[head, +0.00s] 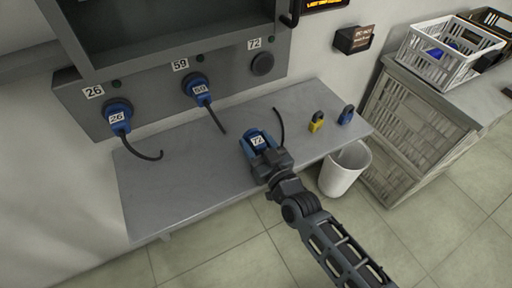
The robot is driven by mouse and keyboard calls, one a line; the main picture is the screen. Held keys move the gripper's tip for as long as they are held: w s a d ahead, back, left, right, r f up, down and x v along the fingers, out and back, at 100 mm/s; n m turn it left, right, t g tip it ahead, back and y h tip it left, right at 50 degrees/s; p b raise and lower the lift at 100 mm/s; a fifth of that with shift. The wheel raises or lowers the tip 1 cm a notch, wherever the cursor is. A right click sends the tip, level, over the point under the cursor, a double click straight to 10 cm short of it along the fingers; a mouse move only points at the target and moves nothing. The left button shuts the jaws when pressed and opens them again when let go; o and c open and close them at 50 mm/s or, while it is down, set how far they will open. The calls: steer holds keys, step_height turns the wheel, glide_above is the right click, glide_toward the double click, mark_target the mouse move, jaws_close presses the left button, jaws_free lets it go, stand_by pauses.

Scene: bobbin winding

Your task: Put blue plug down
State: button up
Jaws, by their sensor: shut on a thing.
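A blue plug (258,141) with a white label reading 72 is held in my gripper (262,149), which is shut on it. Plug and gripper are over the middle of the grey shelf (180,188). I cannot tell whether the plug touches the shelf. A short dark cable (279,123) curves up behind it. The socket marked 72 (263,64) on the wall panel has no plug in it. Blue plugs marked 26 (118,117) and 59 (201,90) sit in the sockets to its left, their cables hanging down.
A yellow padlock (317,122) and a blue padlock (346,115) stand at the shelf's right end. A white bin (343,170) stands below. A white crate (452,52) stands on a cabinet at right. The shelf's left and front are clear.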

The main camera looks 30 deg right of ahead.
steer(key=shift+w+f, duration=0.2)
steer(key=shift+f, duration=0.7)
steer(key=shift+f, duration=0.15)
steer(key=o, duration=1.4)
steer(key=shift+r, duration=0.2)
steer(key=shift+s, duration=0.3)
steer(key=s, duration=1.1)
steer(key=shift+s, duration=0.25)
